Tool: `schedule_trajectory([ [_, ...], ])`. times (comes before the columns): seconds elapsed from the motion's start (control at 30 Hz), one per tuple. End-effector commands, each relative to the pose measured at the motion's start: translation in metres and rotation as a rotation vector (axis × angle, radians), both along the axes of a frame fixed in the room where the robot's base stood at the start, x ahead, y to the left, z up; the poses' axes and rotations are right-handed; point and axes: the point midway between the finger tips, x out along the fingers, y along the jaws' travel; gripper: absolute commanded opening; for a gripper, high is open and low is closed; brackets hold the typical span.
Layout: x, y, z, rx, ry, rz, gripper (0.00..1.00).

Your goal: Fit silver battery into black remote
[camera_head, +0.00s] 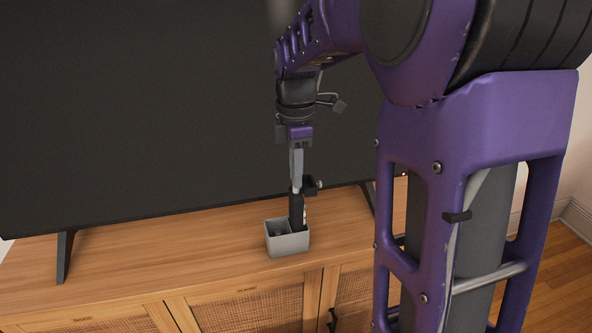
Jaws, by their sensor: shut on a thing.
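My gripper (297,180) points straight down over the grey two-part caddy (289,246), which stands on the wooden cabinet near its front edge. Below its pale grey fingers is a narrow black upright piece that looks like the black remote (296,209). Its lower end is inside the caddy's right part, with a pale strip on its right side. My gripper looks shut on it, though the fingertips and the piece are hard to tell apart. I cannot make out the silver battery for certain. Something small and dark lies in the caddy's left part.
A large dark television (150,110) stands close behind on feet. A small black thing with a silvery round end (319,184) shows just right of my gripper. The wooden cabinet top (150,255) is clear to the left. My arm blocks the right side.

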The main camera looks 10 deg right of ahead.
Motion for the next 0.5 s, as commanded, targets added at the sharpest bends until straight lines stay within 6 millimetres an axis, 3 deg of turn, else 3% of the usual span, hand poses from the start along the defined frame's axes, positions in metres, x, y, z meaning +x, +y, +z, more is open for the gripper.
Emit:
schedule_trajectory([
  [0.5, -0.0002, -0.0001, -0.0113, 0.0, 0.001, 0.0, 0.0],
])
